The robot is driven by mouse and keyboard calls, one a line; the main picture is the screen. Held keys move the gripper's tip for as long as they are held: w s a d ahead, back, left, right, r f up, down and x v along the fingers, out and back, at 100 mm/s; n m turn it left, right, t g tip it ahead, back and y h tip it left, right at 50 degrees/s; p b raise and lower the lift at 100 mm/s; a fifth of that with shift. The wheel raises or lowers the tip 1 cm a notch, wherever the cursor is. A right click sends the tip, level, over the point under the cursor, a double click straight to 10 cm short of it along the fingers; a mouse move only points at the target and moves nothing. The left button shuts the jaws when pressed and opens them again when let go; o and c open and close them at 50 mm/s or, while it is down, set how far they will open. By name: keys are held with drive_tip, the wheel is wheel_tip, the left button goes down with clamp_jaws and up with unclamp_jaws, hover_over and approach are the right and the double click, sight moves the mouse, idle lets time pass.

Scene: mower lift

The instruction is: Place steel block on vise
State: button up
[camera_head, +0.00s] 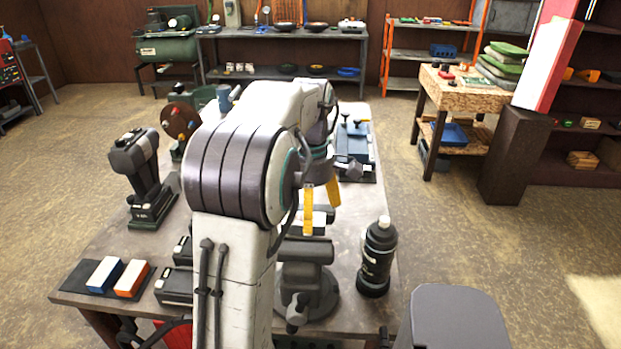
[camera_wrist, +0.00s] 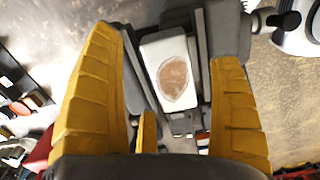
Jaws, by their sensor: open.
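The grey vise (camera_head: 305,277) stands on the workbench near its front edge, partly behind my arm. In the wrist view, a pale block with a rust-brown patch (camera_wrist: 168,62), which looks like the steel block, lies between the dark parallel bars of what appears to be the vise (camera_wrist: 230,48). Whether it rests fully on the vise I cannot tell. My gripper (camera_head: 320,207) has yellow fingers pointing down above the vise. It is open, with its fingers (camera_wrist: 165,60) apart on either side of the block and visible gaps between. In the head view the block is mostly hidden.
A black bottle (camera_head: 378,258) stands right of the vise. A power drill (camera_head: 147,178) stands at the left. Blue-white and orange-white blocks (camera_head: 118,277) lie on a dark tray at front left. The workbench (camera_head: 110,250) has bare surface between drill and tray.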

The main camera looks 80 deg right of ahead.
wheel_tip(320, 180, up, 10)
drive_tip(key=r+p, duration=0.1)
drive_tip(key=p, duration=0.1)
drive_tip(key=w+a+f+t+h, duration=0.1)
drive_tip(key=w+a, duration=0.7)
drive_tip(key=w, duration=0.3)
drive_tip(key=w+a, duration=0.8)
drive_tip(key=w, duration=0.3)
drive_tip(key=a+f+t, duration=0.1)
drive_tip(key=a+f, duration=0.2)
drive_tip(key=a, duration=0.5)
drive_tip(key=a+f+t, duration=0.1)
drive_tip(key=a+f, duration=0.2)
drive_tip(key=a, duration=0.5)
drive_tip(key=s+a+f+t+y, duration=0.1)
drive_tip(key=a+f, duration=0.2)
drive_tip(key=a, duration=0.5)
drive_tip(key=shift+f+m, duration=0.25)
drive_tip(key=shift+m, duration=0.15)
drive_tip(key=shift+d, duration=0.1)
